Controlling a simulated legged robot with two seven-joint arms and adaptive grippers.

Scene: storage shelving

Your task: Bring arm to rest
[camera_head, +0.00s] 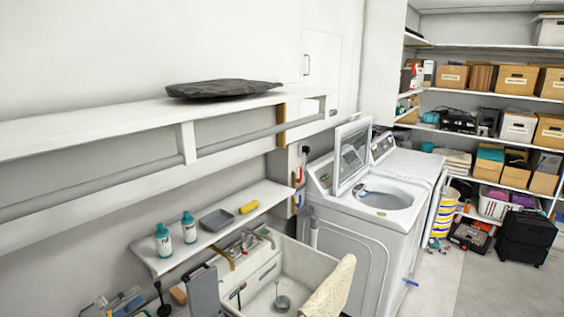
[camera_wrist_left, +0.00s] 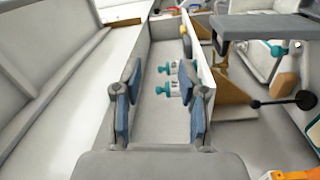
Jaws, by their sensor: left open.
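My left gripper (camera_head: 124,300) shows at the bottom left edge of the head view, partly cut off, below the small wall shelf. In the left wrist view the left gripper (camera_wrist_left: 156,100) has two blue-padded fingers standing apart. Nothing is held between them. Two white bottles with teal tops (camera_wrist_left: 172,90) show beyond the fingers, apart from them. My right gripper is in neither view.
The small shelf (camera_head: 222,236) carries the bottles (camera_head: 163,240), a grey tray (camera_head: 217,220) and a yellow item (camera_head: 249,207). A sink (camera_head: 305,262) lies below, with a grey slab (camera_head: 205,291) beside it. A washing machine (camera_head: 350,240) and stocked shelving (camera_head: 490,92) stand right.

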